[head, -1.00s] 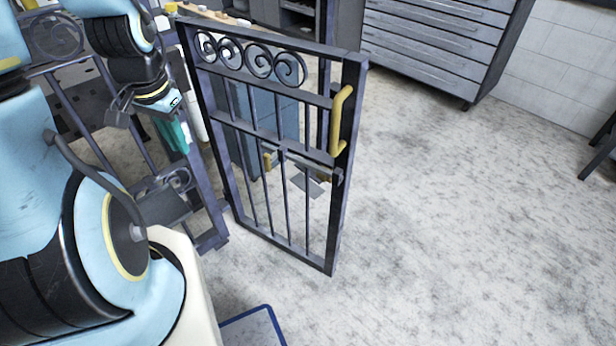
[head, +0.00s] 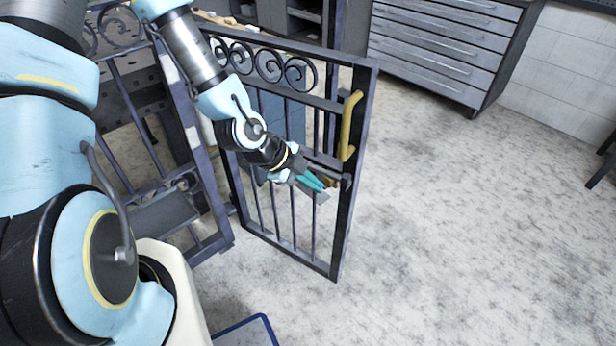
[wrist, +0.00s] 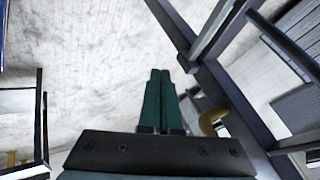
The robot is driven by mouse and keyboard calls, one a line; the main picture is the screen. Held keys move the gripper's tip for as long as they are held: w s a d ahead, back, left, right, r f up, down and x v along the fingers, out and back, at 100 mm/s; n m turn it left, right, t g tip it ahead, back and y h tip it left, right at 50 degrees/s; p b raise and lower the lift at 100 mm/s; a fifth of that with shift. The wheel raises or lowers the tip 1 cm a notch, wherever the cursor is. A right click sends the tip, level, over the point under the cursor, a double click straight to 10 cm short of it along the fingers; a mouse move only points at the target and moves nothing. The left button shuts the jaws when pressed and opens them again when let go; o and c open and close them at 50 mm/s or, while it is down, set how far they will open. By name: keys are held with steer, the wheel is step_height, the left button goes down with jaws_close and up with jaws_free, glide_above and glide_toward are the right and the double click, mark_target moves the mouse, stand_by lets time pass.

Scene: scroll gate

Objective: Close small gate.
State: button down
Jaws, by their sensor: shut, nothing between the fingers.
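The small gate (head: 364,130) is a dark metal frame with scrolls along its top and upright bars below. It stands swung open, at an angle to the fence panel on its left. A yellow handle (head: 349,125) is fixed upright on its free edge, with a latch bar below it. My gripper (head: 318,185) has green fingers and is in front of the gate bars, left of and below the handle. In the wrist view the fingers (wrist: 160,78) are together and empty, beside the gate's dark frame (wrist: 232,92). Whether they touch the gate I cannot tell.
A fence panel (head: 214,190) stands left of the gate. A grey drawer cabinet (head: 440,50) stands at the back by the white wall. A blue-edged object (head: 262,322) lies low at the front. The floor right of the gate is clear.

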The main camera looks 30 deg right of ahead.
steer(key=w+d+f+p, duration=0.1)
steer(key=d+f+p, duration=0.1)
steer(key=d+f, duration=0.2)
steer(key=shift+w+d+f, duration=0.15)
steer(key=shift+w+d, duration=0.05)
steer(key=shift+d, duration=1.15)
